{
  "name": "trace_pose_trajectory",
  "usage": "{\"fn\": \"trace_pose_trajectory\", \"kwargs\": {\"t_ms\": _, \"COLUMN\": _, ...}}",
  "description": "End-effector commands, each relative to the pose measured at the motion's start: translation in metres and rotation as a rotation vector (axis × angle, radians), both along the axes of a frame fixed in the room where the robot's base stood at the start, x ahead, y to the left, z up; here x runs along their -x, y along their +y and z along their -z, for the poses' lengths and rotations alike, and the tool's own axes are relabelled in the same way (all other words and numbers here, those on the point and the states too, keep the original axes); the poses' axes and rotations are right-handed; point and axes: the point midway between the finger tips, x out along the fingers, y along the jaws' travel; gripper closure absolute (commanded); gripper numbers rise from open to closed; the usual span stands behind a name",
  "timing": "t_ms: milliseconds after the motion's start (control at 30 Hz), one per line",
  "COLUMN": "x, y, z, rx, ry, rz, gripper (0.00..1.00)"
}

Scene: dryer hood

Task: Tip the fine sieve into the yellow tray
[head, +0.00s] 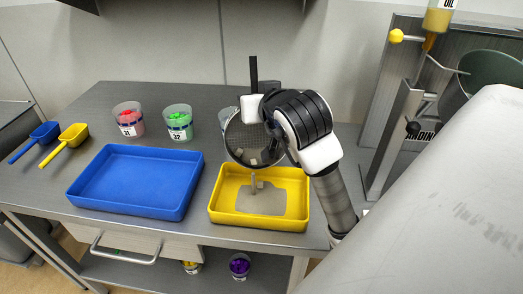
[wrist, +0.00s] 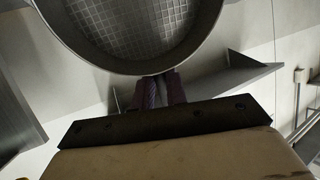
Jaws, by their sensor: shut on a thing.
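The fine sieve (head: 246,137) is a round grey pan with a mesh floor, steeply tilted above the yellow tray (head: 299,205). A few small pale bits show low on its mesh. My gripper (wrist: 160,90) is shut on the sieve at its rim side; the exact grip spot is partly hidden. The sieve fills the top of the wrist view (wrist: 140,25). A grey patch of material (head: 262,201) lies on the yellow tray's floor, with a small grey upright streak or piece (head: 254,184) above it, below the sieve.
A blue tray (head: 135,180) stands left of the yellow tray. Behind it are a cup with red contents (head: 128,119) and one with green (head: 178,122). Blue (head: 35,142) and yellow (head: 65,144) scoops lie far left. A metal stand (head: 398,140) is at the right.

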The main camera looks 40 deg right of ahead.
Motion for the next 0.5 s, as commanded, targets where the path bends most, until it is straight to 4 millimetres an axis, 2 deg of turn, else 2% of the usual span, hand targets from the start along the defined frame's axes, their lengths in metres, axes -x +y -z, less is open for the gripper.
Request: {"fn": "trace_pose_trajectory", "kwargs": {"t_ms": 500, "x": 0.0079, "y": 0.0046, "z": 0.0031, "rx": 0.035, "ry": -0.050, "rz": 0.002, "gripper": 1.00}}
